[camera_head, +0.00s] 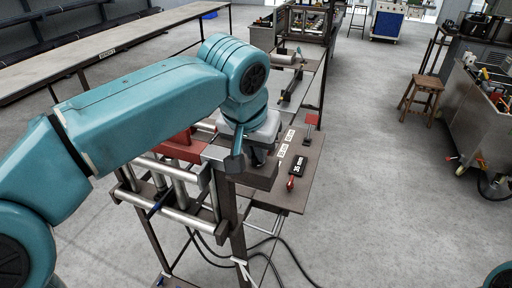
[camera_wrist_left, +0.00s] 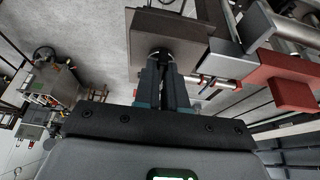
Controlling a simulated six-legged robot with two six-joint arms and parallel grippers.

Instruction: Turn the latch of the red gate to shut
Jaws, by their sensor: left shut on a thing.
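The red gate (camera_head: 182,147) is on the rod machine, partly hidden behind my left arm; its red blocks also show at right in the left wrist view (camera_wrist_left: 285,72). My left gripper (camera_head: 258,156) points down at the brown block beside the gate. In the left wrist view my left gripper (camera_wrist_left: 163,64) has its fingers closed on a small dark knob, seemingly the latch, at the face of the brown block (camera_wrist_left: 145,32). The fingers hide most of the knob, so its turn angle cannot be told. My right gripper is not in view.
Metal rollers (camera_head: 165,207) stand below the gate. A brown plate (camera_head: 275,194) carries a 35 mm label (camera_head: 298,166) and a small red lever (camera_head: 291,184). A long table (camera_head: 110,48) stands behind at left, a wooden stool (camera_head: 424,92) at right.

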